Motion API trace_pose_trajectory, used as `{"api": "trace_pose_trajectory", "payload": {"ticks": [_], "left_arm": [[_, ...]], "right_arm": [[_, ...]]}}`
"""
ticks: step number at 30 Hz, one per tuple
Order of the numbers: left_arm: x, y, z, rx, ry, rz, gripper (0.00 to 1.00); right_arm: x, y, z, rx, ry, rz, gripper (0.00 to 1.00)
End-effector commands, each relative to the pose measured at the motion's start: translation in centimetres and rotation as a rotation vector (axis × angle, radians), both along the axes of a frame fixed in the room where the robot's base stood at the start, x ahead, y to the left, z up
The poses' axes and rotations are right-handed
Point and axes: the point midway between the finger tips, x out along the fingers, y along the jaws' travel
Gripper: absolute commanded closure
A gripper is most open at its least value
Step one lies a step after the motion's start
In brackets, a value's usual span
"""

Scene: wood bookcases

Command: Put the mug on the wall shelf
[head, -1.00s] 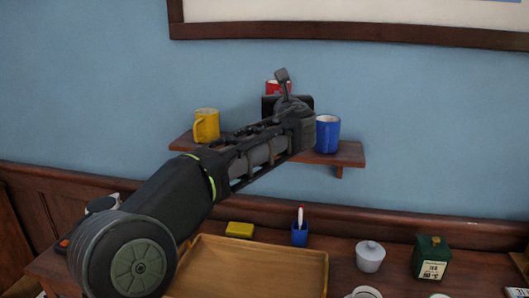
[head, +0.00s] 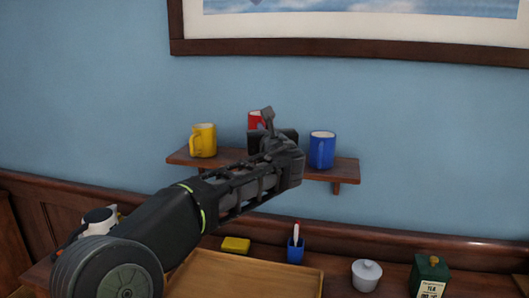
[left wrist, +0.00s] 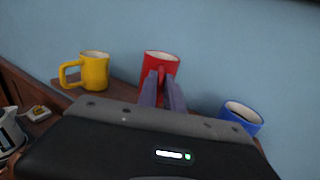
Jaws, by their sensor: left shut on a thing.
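A red mug (head: 256,119) is in the grip of my left gripper (head: 268,122), mostly hidden behind it in the head view. In the left wrist view the red mug (left wrist: 160,64) is upright, with the fingers (left wrist: 162,92) closed on its handle side. The wall shelf (head: 318,174) is a brown wooden board on the blue wall. The mug is over the middle of the shelf, between a yellow mug and a blue mug. Whether its base touches the board is hidden. My right gripper is in neither view.
A yellow mug (head: 203,141) stands on the shelf's left part and a blue mug (head: 322,150) on its right part.

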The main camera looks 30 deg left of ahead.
Motion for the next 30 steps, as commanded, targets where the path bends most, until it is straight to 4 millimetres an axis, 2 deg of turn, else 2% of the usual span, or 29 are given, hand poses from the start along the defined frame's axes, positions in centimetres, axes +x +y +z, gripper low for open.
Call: {"api": "trace_pose_trajectory", "payload": {"ticks": [3,12,21,30], "left_arm": [[0.0,0.1,-0.8,0.002,-0.002,0.001,1.00],[0.0,0.0,-1.0,0.001,-0.003,0.001,1.00],[0.0,0.0,-4.5,0.002,-0.002,0.001,1.00],[0.0,0.0,-4.7,0.001,-0.003,0.001,1.00]], "right_arm": [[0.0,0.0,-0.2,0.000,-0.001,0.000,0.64],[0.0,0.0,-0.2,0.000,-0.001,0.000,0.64],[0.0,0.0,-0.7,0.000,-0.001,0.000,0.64],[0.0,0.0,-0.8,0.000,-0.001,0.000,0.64]]}}
